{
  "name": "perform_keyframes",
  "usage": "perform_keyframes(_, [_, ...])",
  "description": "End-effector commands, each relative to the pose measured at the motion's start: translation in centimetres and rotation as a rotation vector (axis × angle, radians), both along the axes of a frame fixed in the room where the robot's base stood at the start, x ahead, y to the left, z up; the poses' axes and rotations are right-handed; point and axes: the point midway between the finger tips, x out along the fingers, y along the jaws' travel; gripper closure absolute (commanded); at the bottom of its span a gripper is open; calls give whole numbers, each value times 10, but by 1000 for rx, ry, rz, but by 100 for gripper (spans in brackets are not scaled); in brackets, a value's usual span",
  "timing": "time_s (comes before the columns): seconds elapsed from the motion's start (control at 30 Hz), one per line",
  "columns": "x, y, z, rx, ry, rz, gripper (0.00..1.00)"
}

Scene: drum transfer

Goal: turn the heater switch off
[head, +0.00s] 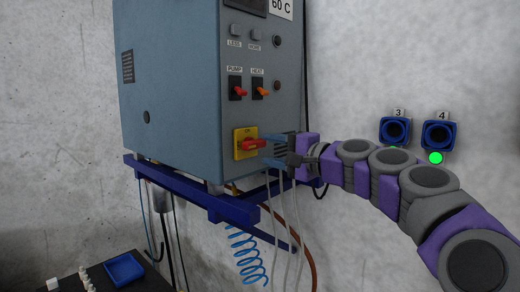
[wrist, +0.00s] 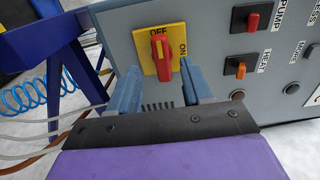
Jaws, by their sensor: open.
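The heater box (head: 170,85) has a front panel with a HEAT toggle with an orange lever (head: 262,91), also in the wrist view (wrist: 241,70). Lower on the panel, a red rotary knob (head: 251,144) sits on a yellow plate (head: 240,153) marked OFF and ON. In the wrist view the red knob (wrist: 161,58) lies lengthwise in line with the OFF label. My gripper (head: 273,149) is open in front of this knob. In the wrist view its blue fingers (wrist: 159,76) stand on either side of the knob's lower end; I cannot tell whether they touch it.
The PUMP toggle (head: 238,90) with a red lever is beside HEAT. LESS and MORE buttons are above. The box rests on a blue bracket (head: 190,188) with hoses and a coiled blue tube (head: 247,262) below. Blue sockets 3 (head: 395,130) and 4 (head: 438,134) are on the right wall.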

Motion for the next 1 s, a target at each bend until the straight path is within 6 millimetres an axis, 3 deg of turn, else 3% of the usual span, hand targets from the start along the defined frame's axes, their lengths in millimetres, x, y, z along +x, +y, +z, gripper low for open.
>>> perform_keyframes(0.5, [-61,-81,-1,0,3,-2,51])
perform_keyframes(0.7, [-69,-92,-3,-2,4,-1,51])
perform_keyframes(1.0, [-71,-93,-3,-3,5,1,51])
